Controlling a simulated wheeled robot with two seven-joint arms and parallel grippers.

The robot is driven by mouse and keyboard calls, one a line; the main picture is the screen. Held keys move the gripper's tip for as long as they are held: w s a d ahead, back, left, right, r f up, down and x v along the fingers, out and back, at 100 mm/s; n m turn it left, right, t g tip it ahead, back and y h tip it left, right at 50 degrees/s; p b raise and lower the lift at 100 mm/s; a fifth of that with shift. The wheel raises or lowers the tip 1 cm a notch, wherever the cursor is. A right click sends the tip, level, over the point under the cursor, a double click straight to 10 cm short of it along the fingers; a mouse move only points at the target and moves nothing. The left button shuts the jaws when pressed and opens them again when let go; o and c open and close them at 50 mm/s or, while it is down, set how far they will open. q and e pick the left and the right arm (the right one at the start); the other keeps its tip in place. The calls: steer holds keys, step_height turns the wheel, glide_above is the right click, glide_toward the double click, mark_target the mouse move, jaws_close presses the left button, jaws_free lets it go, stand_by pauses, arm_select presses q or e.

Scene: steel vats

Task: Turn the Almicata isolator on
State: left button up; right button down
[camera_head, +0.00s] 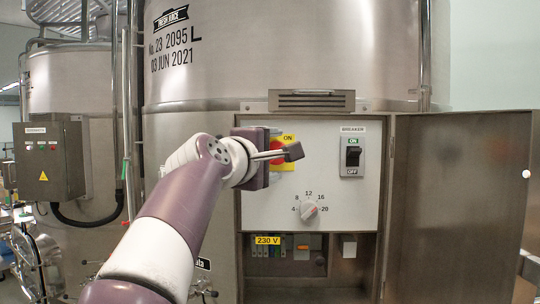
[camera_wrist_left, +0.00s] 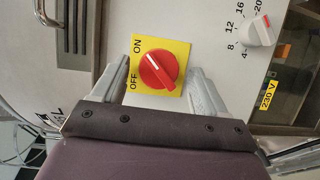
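The isolator is a red rotary knob (camera_wrist_left: 158,70) on a yellow plate (camera_wrist_left: 174,47) marked ON and OFF. A white line runs diagonally across the knob. In the head view my left gripper (camera_head: 284,153) covers most of the knob; part of the yellow plate (camera_head: 289,138) with ON shows behind it. In the left wrist view my left gripper (camera_wrist_left: 159,76) is open, with one finger on each side of the knob. I see gaps between fingers and knob and cannot tell any contact. My right gripper is in neither view.
The panel (camera_head: 325,215) also carries a breaker switch (camera_head: 353,157) and a numbered dial (camera_head: 309,211). An open cabinet door (camera_head: 455,205) stands at the right. A vent (camera_head: 312,100) juts out above. A grey control box (camera_head: 49,160) is at the left.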

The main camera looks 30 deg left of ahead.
arm_select(q)
steer(key=shift+s, duration=0.1)
steer(key=s+d+b, duration=0.1)
steer(key=s+b, duration=0.4)
steer(key=s, duration=0.7)
steer(key=shift+s+r, duration=0.15)
steer(key=shift+s, duration=0.1)
